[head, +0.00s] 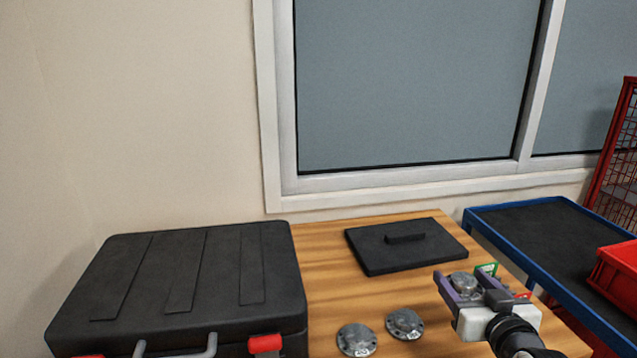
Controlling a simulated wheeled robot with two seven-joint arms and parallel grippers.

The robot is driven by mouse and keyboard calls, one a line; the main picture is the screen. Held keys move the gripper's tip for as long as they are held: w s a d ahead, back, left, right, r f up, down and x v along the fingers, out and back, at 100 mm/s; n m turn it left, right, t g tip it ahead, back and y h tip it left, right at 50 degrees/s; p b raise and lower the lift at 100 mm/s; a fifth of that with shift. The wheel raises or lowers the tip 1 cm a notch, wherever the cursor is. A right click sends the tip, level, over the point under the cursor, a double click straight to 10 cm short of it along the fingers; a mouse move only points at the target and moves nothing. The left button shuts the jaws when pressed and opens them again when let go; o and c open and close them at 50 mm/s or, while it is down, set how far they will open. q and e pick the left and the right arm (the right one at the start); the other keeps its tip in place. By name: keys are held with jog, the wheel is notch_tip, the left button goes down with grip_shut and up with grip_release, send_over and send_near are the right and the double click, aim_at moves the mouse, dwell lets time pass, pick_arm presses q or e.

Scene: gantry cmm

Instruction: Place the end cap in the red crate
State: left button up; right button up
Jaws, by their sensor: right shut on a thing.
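My right gripper (465,285) is over the right side of the wooden table, shut on a grey metal end cap (463,280) that shows between its fingers. Two similar grey round flanged caps lie on the table to the left of it, one nearer (356,340) and one a little farther right (405,324). The red crate (612,272) stands on the blue-rimmed cart to the right of the gripper, cut off by the picture's right edge. Its inside is mostly out of view. My left gripper is not in view.
A large black case (180,280) with red latches fills the table's left. A black plate with a handle (380,253) lies at the back of the wooden table (325,270). The cart's dark top (530,230) is bare left of the crate. A red mesh cage (615,160) stands behind.

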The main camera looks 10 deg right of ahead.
jog(key=s+a+y, duration=0.1)
jog(key=s+a, duration=0.6)
jog(key=a, duration=0.1)
jog(key=shift+a+n, duration=0.3)
jog(key=shift+n, duration=0.1)
jog(key=shift+y, duration=0.3)
jog(key=s+a+r, duration=0.1)
jog(key=s, duration=0.1)
jog(key=s+a+r, duration=0.1)
jog(key=s+a, duration=0.1)
jog(key=s, duration=0.1)
jog(key=s+a+r, duration=0.1)
jog(key=s+a, duration=0.1)
jog(key=shift+s+a, duration=0.15)
jog(key=shift+a, duration=0.1)
jog(key=c, duration=0.8)
jog(key=shift+s+a+r, duration=0.1)
jog(key=shift+s, duration=0.1)
